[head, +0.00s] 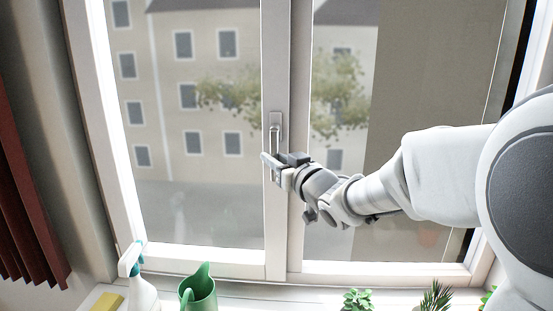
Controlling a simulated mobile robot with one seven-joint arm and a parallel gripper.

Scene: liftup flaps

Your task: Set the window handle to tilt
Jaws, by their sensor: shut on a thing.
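The window handle (274,133) is on the middle stile of the window frame, on a grey metal plate. Its lever runs downward from the plate. My gripper (270,165) is shut on the lower part of the lever, which the fingers partly hide. My arm reaches in from the right. The left window sash (274,220) sits flush in its frame and looks closed.
On the sill below stand a white spray bottle (141,285) with a teal head, a yellow sponge (107,301), a green watering can (200,290) and green plants (357,299). A dark red curtain (25,200) hangs at the left. The space before the glass is clear.

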